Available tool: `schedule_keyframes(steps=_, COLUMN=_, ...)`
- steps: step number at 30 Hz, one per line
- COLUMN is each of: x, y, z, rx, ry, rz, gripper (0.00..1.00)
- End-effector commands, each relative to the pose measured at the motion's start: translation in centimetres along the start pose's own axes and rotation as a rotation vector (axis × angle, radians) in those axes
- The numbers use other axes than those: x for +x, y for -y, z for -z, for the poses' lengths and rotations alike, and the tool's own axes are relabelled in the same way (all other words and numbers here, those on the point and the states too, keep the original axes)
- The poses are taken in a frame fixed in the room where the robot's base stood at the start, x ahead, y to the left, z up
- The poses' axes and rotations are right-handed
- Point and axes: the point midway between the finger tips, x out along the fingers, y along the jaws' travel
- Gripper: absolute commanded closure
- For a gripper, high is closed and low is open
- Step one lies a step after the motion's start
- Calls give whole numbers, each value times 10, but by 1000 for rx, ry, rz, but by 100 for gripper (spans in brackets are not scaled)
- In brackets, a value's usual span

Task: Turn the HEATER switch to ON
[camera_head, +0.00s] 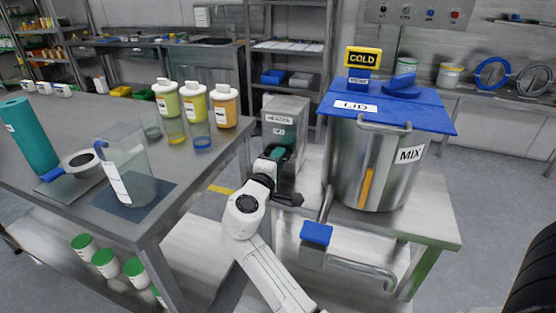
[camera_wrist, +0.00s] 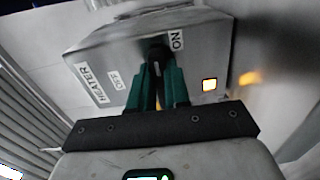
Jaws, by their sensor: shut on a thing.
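The grey heater box (camera_head: 287,112) stands on the right bench, left of the big steel mixing pot. In the wrist view the box face (camera_wrist: 135,45) carries a HEATER label (camera_wrist: 90,83), an OFF label (camera_wrist: 116,80) and an ON label (camera_wrist: 176,40). My gripper (camera_head: 274,156) is at the front of the box; in the wrist view its teal fingers (camera_wrist: 158,72) are shut on the dark switch knob (camera_wrist: 157,52), close beside the ON label. The fingers hide much of the knob, so its exact pointing is hard to tell. A small square lamp (camera_wrist: 209,85) on the box glows yellow-orange.
The steel pot (camera_head: 365,165) with a blue lid (camera_head: 400,105) and a COLD sign (camera_head: 363,58) stands right of the box. A blue-capped valve and pipe (camera_head: 316,234) project in front. The left table (camera_head: 195,187) holds jars, beakers and a pitcher.

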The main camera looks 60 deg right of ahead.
Motion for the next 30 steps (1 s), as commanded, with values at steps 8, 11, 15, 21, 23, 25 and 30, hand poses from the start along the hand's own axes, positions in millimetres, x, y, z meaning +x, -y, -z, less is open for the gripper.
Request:
schedule_keyframes(steps=8, x=0, y=1, z=-1, rx=1, ry=2, rz=3, gripper=70)
schedule_keyframes(steps=11, x=0, y=1, z=-1, rx=1, ry=2, rz=2, gripper=60)
schedule_keyframes(steps=15, x=0, y=1, z=0, rx=0, ry=1, rz=1, gripper=57)
schedule_keyframes(steps=21, x=-4, y=0, z=0, rx=0, ry=-1, rz=1, gripper=57)
schedule_keyframes(steps=23, x=-10, y=1, z=0, rx=-1, ry=-2, rz=0, gripper=57)
schedule_keyframes(steps=25, x=-20, y=1, z=1, rx=-1, ry=-4, rz=0, gripper=57)
schedule_keyframes(steps=30, x=-53, y=1, z=1, rx=0, ry=-4, rz=1, gripper=57)
